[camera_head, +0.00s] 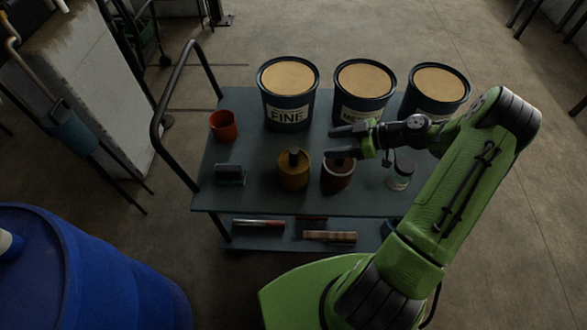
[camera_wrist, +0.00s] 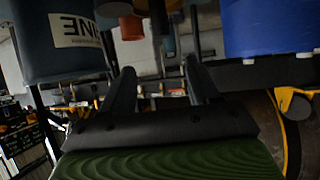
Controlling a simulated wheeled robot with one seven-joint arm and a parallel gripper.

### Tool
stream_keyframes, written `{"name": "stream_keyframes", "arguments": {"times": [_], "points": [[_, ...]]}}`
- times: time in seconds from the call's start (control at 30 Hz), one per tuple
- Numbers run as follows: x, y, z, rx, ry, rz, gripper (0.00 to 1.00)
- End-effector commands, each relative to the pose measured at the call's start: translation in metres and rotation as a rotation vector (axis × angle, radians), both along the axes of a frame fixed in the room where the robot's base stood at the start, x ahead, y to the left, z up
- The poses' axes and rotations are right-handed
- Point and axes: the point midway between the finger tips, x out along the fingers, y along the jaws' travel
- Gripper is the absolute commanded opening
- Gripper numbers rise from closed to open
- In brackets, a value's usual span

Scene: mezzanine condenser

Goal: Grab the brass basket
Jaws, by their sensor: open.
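A brass-coloured round basket (camera_head: 293,174) with a dark upright tab on top stands on the cart's upper shelf, near its front edge. A similar dark red one (camera_head: 337,178) stands just to its right. My gripper (camera_head: 333,142) is open and empty, its fingers pointing left, above the shelf. It is behind and to the right of the brass basket, apart from it. In the wrist view my gripper (camera_wrist: 158,68) shows nothing between its fingers. A brassy shape (camera_wrist: 165,6) is cut off at that view's top edge.
The grey-blue cart (camera_head: 225,185) has a black handle rail (camera_head: 165,110) at left. A FINE bin (camera_head: 288,95) and two similar bins line its back. An orange cup (camera_head: 223,126), a small dark block (camera_head: 230,174) and a jar (camera_head: 401,174) stand nearby.

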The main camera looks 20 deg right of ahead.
Motion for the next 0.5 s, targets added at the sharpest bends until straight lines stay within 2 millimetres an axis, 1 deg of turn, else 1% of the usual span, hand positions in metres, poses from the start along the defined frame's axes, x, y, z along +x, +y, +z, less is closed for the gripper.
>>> {"name": "stream_keyframes", "arguments": {"times": [0.03,0.23,0.3,0.5], "points": [[0.005,0.012,-0.008,0.004,0.002,0.007,0.61],[0.025,0.050,-0.032,0.003,0.005,0.006,0.61],[0.031,0.058,-0.038,0.002,0.007,0.004,0.61],[0.038,0.072,-0.049,0.001,0.007,0.002,0.61]]}}
